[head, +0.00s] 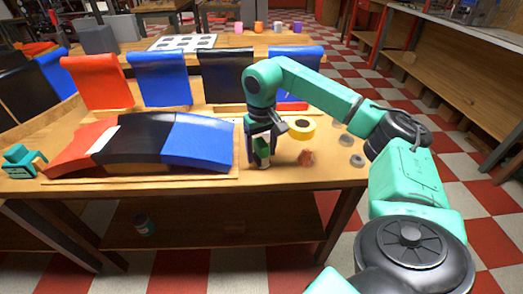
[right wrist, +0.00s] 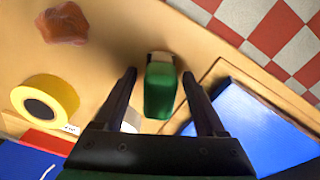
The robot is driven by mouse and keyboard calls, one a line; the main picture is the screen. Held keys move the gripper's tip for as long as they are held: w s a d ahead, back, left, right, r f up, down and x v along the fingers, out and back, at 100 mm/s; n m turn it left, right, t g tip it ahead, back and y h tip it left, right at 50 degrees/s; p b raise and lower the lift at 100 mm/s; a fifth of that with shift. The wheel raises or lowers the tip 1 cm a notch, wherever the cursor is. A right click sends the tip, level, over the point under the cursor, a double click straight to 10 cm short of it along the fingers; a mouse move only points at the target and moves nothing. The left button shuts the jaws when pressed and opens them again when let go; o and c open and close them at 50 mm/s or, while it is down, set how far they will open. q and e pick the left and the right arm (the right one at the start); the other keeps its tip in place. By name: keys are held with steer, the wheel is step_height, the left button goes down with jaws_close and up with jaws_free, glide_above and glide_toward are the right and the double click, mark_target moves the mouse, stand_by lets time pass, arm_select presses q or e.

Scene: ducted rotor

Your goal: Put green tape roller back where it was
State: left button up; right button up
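A green item with a pale and dark end, which may be the green tape roller, is between the fingers of my right gripper (head: 262,150). It shows clearly in the right wrist view (right wrist: 160,88), with a gap on each side, so the right gripper is open around it. In the head view the fingers partly hide it, near the table's front edge. A teal object (head: 22,160) shaped like a tape dispenser sits at the table's far left. I cannot tell for sure which one is the tape roller. My left gripper is not in view.
On the wooden table (head: 330,172), a yellow tape roll (head: 302,132) and a reddish lump (head: 306,158) lie right of the gripper. Grey discs lie farther right. Curved red, black and blue panels (head: 200,142) on a board fill the left; upright panels stand behind.

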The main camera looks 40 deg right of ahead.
step_height(320, 180, up, 12)
steer(key=p, duration=0.3)
steer(key=shift+s+a+r, duration=0.15)
steer(key=shift+r, duration=0.05)
steer(key=shift+f, duration=0.1)
